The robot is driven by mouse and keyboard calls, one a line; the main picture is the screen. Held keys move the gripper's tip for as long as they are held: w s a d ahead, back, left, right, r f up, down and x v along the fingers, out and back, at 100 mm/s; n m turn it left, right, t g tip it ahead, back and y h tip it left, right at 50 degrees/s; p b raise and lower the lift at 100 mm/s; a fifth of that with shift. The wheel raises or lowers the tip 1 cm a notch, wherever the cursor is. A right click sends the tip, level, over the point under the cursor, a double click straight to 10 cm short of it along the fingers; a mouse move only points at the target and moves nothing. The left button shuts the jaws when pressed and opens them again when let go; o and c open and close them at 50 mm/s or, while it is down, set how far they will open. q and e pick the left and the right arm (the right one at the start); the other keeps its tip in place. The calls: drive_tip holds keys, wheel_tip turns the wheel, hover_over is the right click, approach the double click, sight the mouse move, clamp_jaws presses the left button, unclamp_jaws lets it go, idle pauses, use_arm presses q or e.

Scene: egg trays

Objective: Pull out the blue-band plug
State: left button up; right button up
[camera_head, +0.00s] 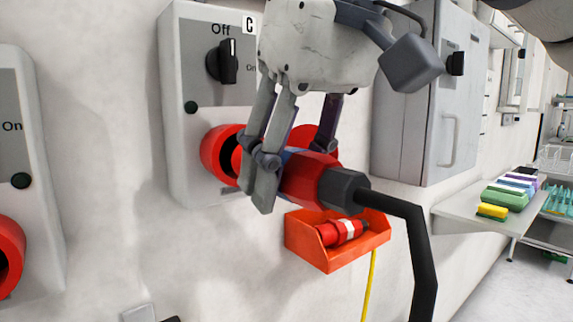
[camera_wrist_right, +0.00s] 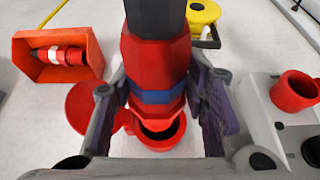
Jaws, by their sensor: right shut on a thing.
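The red plug (camera_head: 300,182) has a blue band (camera_wrist_right: 160,97), a dark grey rear end and a thick black cable. My right gripper (camera_head: 292,165) is shut on it around the band; the fingers stand on both sides of the plug in the right wrist view (camera_wrist_right: 157,100). The plug points at the red socket (camera_head: 212,153) on the grey box marked C (camera_head: 182,95). In the right wrist view the dark socket mouth (camera_wrist_right: 160,132) shows at the plug's front end. I cannot tell whether the tip is still inside. My left gripper is not in view.
A round red lid (camera_wrist_right: 92,105) is beside the socket. An orange wall bin (camera_head: 313,258) below holds a red plug with a white band (camera_head: 342,232). A grey cabinet (camera_head: 408,110) is right of the box. Another socket box (camera_head: 35,170) stands left.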

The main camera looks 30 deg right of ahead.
sight(343, 173)
drive_tip(key=shift+s+d, duration=0.15)
drive_tip(key=shift+s, duration=1.35)
drive_tip(key=shift+s+d, duration=0.1)
drive_tip(key=shift+s, duration=1.4)
